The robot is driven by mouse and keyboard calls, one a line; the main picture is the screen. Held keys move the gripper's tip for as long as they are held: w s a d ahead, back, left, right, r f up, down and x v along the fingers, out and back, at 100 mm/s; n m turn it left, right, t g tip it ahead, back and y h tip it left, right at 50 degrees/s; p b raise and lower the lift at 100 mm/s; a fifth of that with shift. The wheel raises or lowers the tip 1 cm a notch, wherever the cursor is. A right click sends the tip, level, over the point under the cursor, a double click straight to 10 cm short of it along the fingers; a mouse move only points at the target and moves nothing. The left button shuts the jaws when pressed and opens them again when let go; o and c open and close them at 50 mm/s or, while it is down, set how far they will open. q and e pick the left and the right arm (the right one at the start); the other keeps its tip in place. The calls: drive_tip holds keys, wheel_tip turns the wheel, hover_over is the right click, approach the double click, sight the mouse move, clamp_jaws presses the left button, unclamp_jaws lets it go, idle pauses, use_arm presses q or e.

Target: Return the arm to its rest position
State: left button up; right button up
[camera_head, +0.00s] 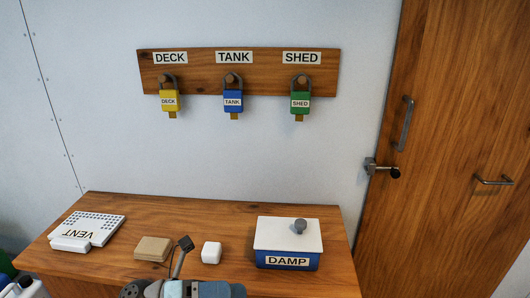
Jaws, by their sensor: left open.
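My left gripper (183,250) is at the bottom centre, low in front of the counter. A thin grey finger with a dark tip rises from the grey and pale blue wrist parts. It is open, and I see nothing held in it. The finger shows in front of the counter, between a tan block (153,249) and a white block (211,252). I cannot tell if it touches either one. The rest of the arm is cut off by the bottom edge. My right gripper is not in view.
The wooden counter (200,213) carries a white VENT grille (88,230) and a blue DAMP box (287,262) with a white knobbed lid. Above, a wall board (200,66) holds yellow, blue and green tagged padlocks. A wooden door (450,120) stands right. The counter's back strip is clear.

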use_arm(q)
drive_tip(key=w+a+f+n+t+y, duration=0.1)
drive_tip(key=a+f+n+t+y, duration=0.3)
drive_tip(key=n+t, duration=0.75)
drive_tip(key=w+a+f+n+t+y, duration=0.2)
drive_tip(key=f+n+t+y, duration=0.35)
drive_tip(key=n, duration=1.05)
drive_tip(key=s+a+f+n+g+y, duration=0.35)
drive_tip(key=s+f+n, duration=0.25)
drive_tip(key=f, duration=0.3)
drive_tip(key=s+a+f+n+g+y, duration=0.2)
drive_tip(key=s+f+n+y, duration=0.3)
drive_tip(key=f, duration=0.4)
wheel_tip(320, 180, up, 14)
drive_tip(key=s+a+n+h+p, duration=0.1)
drive_tip(key=s+a+p, duration=0.1)
drive_tip(key=p, duration=1.7)
drive_tip(key=shift+s+r, duration=0.2)
drive_tip(key=shift+r, duration=0.05)
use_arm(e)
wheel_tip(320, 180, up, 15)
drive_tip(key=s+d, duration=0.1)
